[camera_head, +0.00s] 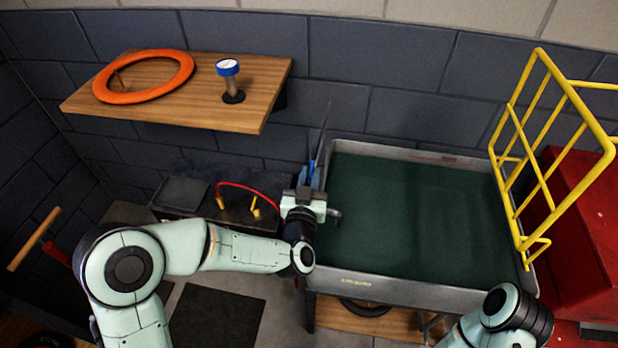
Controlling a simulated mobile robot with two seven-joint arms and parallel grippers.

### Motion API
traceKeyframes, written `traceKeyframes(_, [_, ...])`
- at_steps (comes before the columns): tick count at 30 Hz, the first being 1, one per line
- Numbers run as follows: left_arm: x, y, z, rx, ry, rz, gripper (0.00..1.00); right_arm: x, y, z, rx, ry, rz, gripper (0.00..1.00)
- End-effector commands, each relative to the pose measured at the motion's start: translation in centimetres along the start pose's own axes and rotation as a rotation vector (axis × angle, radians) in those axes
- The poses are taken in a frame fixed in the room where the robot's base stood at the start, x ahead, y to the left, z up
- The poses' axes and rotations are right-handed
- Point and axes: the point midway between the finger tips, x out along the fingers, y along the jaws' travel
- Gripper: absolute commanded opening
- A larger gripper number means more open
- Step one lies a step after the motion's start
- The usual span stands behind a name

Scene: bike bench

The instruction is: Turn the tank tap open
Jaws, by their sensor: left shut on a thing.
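The grey tank (415,292) holds dark green water and stands right of centre. My left arm comes in from the left, and its gripper (313,178) is at the tank's left rim. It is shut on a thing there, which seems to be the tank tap. The gripper body hides most of that thing, so the tap's angle cannot be told. A thin dark upright piece and blue parts show just beyond the gripper. My right arm shows at the bottom right, but its gripper is not in view.
A wooden shelf (200,98) carries an orange ring (100,88) and a blue-topped gauge (228,68). A yellow rack (540,165) stands at the tank's right, beside a red cabinet (590,230). A red curved handle (250,188) lies left of my left gripper.

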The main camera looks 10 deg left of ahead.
Motion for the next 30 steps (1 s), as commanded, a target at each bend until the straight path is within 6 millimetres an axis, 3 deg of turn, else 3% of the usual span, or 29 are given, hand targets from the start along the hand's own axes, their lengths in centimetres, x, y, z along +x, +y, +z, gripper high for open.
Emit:
traceKeyframes(7, [0.1,0.6,0.1,-0.004,0.008,-0.143,0.00,1.8,0.6,-0.2,0.001,0.002,0.000,0.43])
traceKeyframes(14, [0.3,1.1,-0.1,-0.005,0.006,-0.352,0.00,2.4,0.6,-0.7,0.000,0.016,-0.003,0.43])
traceKeyframes(30, [1.0,1.9,-0.3,-0.001,0.003,-0.871,0.00,0.1,0.1,0.0,0.000,-0.001,0.000,0.43])
